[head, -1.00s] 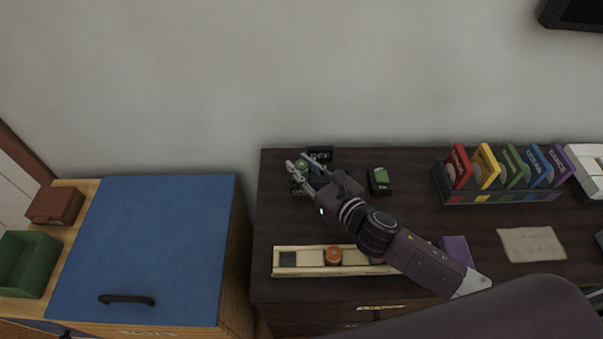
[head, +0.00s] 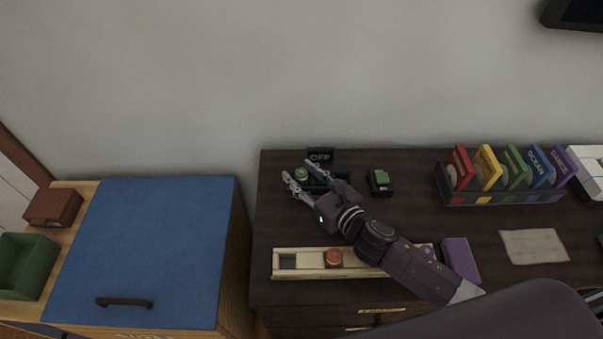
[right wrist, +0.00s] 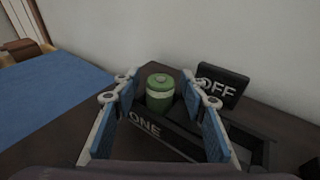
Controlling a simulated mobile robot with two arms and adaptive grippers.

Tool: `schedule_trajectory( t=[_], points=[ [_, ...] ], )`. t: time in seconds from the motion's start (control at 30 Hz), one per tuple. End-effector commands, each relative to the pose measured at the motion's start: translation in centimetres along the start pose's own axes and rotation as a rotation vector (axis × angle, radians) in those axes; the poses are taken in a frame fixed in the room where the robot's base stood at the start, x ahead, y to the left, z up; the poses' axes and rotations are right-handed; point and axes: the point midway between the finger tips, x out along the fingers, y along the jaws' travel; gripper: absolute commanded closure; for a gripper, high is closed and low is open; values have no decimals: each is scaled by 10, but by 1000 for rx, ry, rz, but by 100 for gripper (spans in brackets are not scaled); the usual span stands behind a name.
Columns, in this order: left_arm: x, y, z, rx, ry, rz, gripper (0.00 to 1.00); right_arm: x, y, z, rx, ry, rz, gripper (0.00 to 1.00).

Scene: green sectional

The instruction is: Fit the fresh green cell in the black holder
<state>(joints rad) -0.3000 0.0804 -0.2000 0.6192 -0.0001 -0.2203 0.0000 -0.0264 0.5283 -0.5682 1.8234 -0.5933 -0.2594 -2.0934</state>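The green cell (head: 302,174) stands upright at the left end of the black holder (head: 318,182). In the right wrist view the green cell (right wrist: 160,96) has a pale band, and the black holder (right wrist: 165,143) reads "ONE" on its front. The holder's right part looks empty there. My right gripper (head: 297,169) is open, its fingers spread on either side of the cell with gaps showing. The cell's base is hidden inside the holder. My left gripper is not in view.
An "OFF" sign (head: 320,155) stands behind the holder. A small black box with a green top (head: 381,181) is to the right. A pale tray (head: 308,270) with an orange-red piece (head: 333,257), a purple block (head: 460,259) and a coloured card rack (head: 500,197) share the dark desktop.

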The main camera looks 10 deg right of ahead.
Motion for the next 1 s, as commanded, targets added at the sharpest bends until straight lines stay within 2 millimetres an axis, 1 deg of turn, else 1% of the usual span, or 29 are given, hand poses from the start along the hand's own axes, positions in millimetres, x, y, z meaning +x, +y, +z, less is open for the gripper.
schedule_trajectory(
  t=[0.1, 0.17, 0.4, 0.6, 0.77, 1.0],
  points=[
    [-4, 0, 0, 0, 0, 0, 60, -1, 0, 6, 1, 0, 0, 61],
    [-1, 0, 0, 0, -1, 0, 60, -8, 0, 2, 0, 2, 1, 61],
    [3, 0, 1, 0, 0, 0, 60, -46, 0, 0, 0, 3, 1, 61],
    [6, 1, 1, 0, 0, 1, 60, -68, 0, 2, 1, 1, 0, 61],
    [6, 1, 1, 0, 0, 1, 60, -75, 0, 3, -1, -1, -1, 61],
    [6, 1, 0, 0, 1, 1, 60, -76, 0, 4, 0, -1, 0, 61]
  ],
)
